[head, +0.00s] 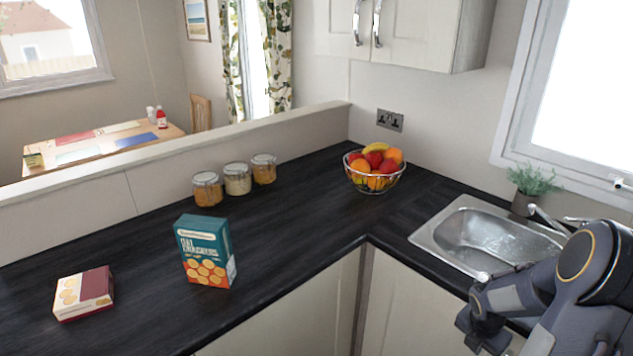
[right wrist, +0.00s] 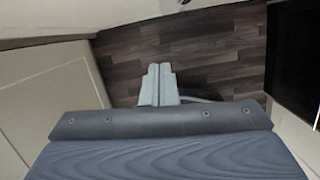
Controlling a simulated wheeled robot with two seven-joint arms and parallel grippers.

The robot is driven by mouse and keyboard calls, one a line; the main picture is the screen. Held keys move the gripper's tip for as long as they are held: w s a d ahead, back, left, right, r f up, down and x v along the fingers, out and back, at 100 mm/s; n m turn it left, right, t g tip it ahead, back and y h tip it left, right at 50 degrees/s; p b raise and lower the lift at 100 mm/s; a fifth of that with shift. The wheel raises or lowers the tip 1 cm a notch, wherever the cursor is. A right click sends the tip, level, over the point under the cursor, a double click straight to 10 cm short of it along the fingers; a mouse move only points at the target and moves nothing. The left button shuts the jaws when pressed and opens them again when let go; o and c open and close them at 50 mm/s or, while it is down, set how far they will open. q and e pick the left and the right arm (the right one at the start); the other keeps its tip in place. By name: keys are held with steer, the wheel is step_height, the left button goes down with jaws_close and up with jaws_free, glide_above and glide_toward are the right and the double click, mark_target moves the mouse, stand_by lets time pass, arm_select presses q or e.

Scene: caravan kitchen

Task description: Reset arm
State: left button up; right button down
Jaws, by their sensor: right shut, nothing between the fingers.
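My right arm comes in at the lower right of the head view, in front of the sink and over the counter's front edge. In the right wrist view my right gripper (right wrist: 157,85) has its two pale fingers together with nothing between them. It points toward the wood-plank floor (right wrist: 200,50), beside cream cabinet fronts (right wrist: 45,100). The fingertips cannot be made out in the head view. My left gripper is in neither view.
The dark counter (head: 300,220) holds a teal cracker box (head: 205,250), a smaller red and cream box (head: 84,293), three jars (head: 237,179) and a fruit bowl (head: 374,169). The metal sink (head: 480,238) and a potted plant (head: 530,187) are near my right arm. The counter's middle is clear.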

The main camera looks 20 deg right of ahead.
steer(key=a+r+m+t+y, duration=0.2)
steer(key=a+r+m+t, duration=0.1)
steer(key=a+r+m, duration=1.2)
steer(key=s+a+r+m+t+y, duration=0.1)
steer(key=s+a+m, duration=0.3)
steer(key=a, duration=0.4)
steer(key=s+a+r+m+y, duration=0.2)
steer(key=s+a+m+y, duration=0.1)
steer(key=a, duration=0.5)
steer(key=shift+s+a+r+m+t, duration=0.25)
steer(key=shift+s+a+m+t, duration=0.2)
steer(key=shift+s, duration=0.35)
steer(key=shift+d, duration=0.15)
